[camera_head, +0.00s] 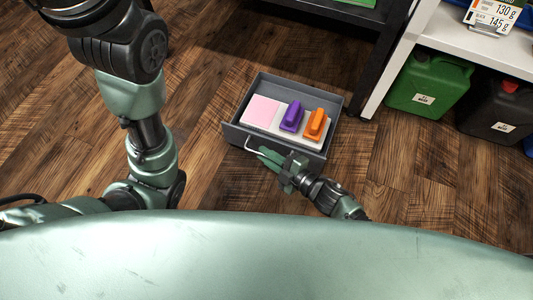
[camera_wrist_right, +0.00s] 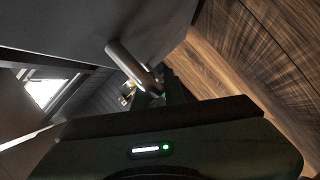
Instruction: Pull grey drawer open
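The grey drawer (camera_head: 238,127) is out and its inside shows from above in the head view. A pink pad (camera_head: 262,111), a purple item (camera_head: 292,116) and an orange item (camera_head: 315,124) lie in it. Its pale bar handle (camera_head: 252,147) is on the near front panel. My right gripper (camera_head: 268,158) is at this handle, its green fingers close together around the bar. The handle (camera_wrist_right: 128,62) also shows in the right wrist view, running to the fingers, which are mostly dark there. My left gripper is outside the head view; only its arm shows at the left.
Wooden floor (camera_head: 205,75) is clear left of the drawer.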

